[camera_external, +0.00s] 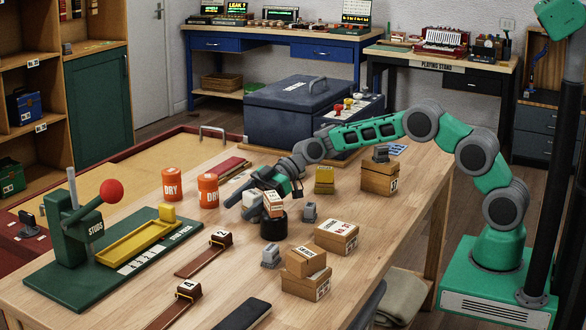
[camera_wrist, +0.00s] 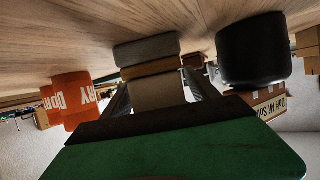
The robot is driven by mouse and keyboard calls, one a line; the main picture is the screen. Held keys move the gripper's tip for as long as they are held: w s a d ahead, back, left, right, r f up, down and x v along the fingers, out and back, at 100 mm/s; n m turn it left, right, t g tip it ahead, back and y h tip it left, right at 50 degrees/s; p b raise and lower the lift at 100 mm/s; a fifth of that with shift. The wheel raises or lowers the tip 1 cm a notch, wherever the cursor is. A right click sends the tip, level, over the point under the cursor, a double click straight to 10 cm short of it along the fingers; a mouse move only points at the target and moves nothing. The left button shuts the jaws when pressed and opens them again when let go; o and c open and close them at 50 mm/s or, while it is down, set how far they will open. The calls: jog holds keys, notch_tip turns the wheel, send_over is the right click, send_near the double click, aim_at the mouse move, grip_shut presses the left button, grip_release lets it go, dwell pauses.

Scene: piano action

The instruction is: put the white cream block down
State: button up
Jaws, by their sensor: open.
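The white cream block (camera_external: 252,206) stands on the wooden table, left of a black cylinder (camera_external: 273,226). The arm partly hides it in the external view. In the wrist view, which is upside down, the block (camera_wrist: 150,92) is pale with an orange-brown band and a greyish end towards the table. My gripper (camera_external: 254,194) is open, low over the table, with its fingers on either side of the block. The wrist view shows the gripper (camera_wrist: 158,95) with a finger on each side. I cannot tell whether either finger touches the block.
Two orange DRY cans (camera_external: 208,190) stand to the left. A green stand with a yellow tray (camera_external: 135,242) is at the left.

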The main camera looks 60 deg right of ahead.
aim_at(259, 192)
jog(key=shift+d+r, duration=0.15)
jog(key=shift+r, duration=0.1)
jog(key=v, duration=0.7)
jog(key=shift+s+d, duration=0.1)
jog(key=shift+s, duration=0.05)
jog(key=s+d+r+m+h+p, duration=0.65)
jog(key=s+r+p, duration=0.2)
jog(key=s, duration=0.45)
jog(key=s+d+m+h+p, duration=0.2)
jog(key=s+d, duration=0.3)
jog(key=s, duration=0.4)
jog(key=s+d+m+g+h+p, duration=0.1)
jog(key=s+d+m+h, duration=0.3)
jog(key=s, duration=0.5)
jog(key=shift+s+d+r+g+p, duration=0.3)
jog(key=shift+d+r+p, duration=0.2)
jog(key=shift+p, duration=0.35)
jog(key=shift+w+m, duration=0.1)
jog(key=shift+m, duration=0.15)
